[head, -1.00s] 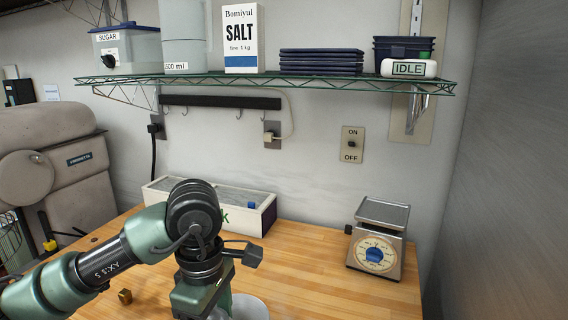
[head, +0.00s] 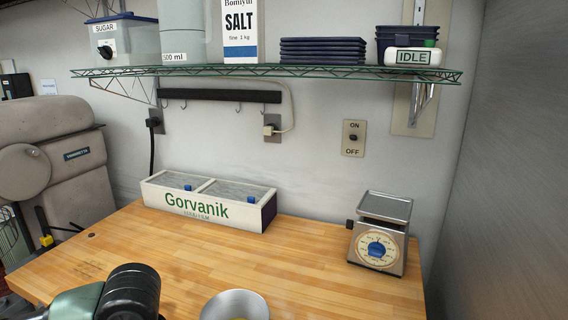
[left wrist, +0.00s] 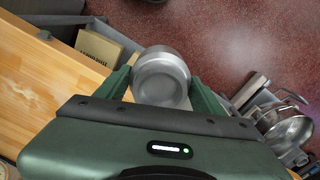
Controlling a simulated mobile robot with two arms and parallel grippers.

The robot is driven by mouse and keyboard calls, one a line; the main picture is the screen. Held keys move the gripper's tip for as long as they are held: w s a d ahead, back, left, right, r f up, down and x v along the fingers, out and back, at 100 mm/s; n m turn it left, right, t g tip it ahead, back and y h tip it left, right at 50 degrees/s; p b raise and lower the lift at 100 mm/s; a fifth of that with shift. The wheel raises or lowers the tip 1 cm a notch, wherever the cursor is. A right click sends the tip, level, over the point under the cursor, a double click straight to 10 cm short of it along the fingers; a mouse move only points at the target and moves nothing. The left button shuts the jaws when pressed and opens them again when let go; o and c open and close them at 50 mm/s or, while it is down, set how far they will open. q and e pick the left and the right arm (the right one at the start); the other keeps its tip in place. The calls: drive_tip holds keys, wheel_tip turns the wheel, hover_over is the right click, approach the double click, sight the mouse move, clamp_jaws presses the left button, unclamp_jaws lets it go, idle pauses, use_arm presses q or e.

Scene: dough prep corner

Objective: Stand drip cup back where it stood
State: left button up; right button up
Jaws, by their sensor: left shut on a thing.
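A small silver metal cup (left wrist: 160,78), which I take to be the drip cup, is held between the two green fingers of my left gripper (left wrist: 162,84) in the left wrist view. The gripper is shut on it. The cup is past the edge of the wooden worktop, with the dark red floor below. In the head view only part of my left arm shows at the bottom left; its gripper and the held cup are out of that frame. My right gripper is in neither view.
A metal bowl (head: 236,304) sits at the front of the worktop (head: 300,270). A white Gorvanik box (head: 205,208) stands against the wall, and a dial scale (head: 378,240) at the right. In the wrist view a cardboard box (left wrist: 98,46) and metal pans (left wrist: 290,128) lie lower down.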

use_arm(q)
drive_tip(key=shift+s+f+m, duration=0.15)
drive_tip(key=shift+s+m, duration=0.1)
drive_tip(key=shift+m, duration=0.05)
drive_tip(key=shift+w, duration=0.1)
drive_tip(key=shift+r+p, duration=0.95)
drive_tip(key=shift+r, duration=1.55)
